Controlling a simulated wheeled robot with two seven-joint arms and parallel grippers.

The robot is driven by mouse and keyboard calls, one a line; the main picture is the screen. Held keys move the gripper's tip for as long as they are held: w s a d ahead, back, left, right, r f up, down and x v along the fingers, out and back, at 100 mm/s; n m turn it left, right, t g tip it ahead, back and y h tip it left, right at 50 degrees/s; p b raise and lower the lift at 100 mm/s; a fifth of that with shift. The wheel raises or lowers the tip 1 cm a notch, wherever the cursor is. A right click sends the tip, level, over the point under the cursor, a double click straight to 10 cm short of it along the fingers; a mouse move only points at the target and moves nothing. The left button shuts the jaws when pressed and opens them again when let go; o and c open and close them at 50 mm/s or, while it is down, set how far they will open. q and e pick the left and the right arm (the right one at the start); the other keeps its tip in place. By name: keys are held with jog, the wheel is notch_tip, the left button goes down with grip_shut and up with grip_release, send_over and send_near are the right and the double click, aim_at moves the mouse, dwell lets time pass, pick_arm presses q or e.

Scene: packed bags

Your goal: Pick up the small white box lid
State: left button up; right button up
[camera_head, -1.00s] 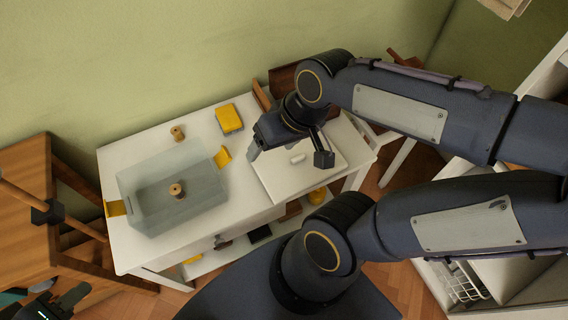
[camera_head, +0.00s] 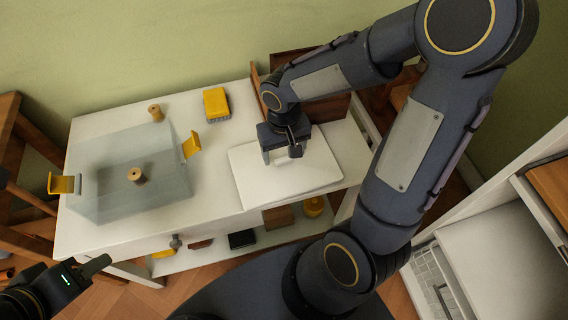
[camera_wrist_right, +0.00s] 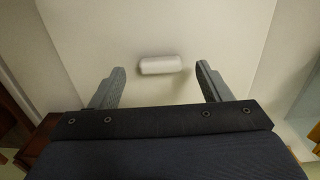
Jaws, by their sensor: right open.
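The small white box lid (camera_head: 312,178) lies flat on the right part of the white table. Its short white handle (camera_wrist_right: 160,65) shows in the right wrist view, between and just beyond the two fingertips. My right gripper (camera_head: 281,156) is over the lid; it is open and empty, also in the right wrist view (camera_wrist_right: 160,80). The fingers look apart from the handle; their height above the lid is unclear. My left gripper (camera_head: 88,272) is at the lower left, away from the table top, and its jaw opening is unclear.
A translucent bin (camera_head: 105,205) with yellow handles stands on the table's left, with a wooden spool (camera_head: 137,176) at it. Another spool (camera_head: 156,113) and a yellow block (camera_head: 216,104) are behind. A lower shelf (camera_head: 215,250) holds several small items.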

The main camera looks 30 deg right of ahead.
jog(key=shift+f, duration=0.8)
jog(key=c, duration=1.3)
jog(key=shift+r, duration=0.1)
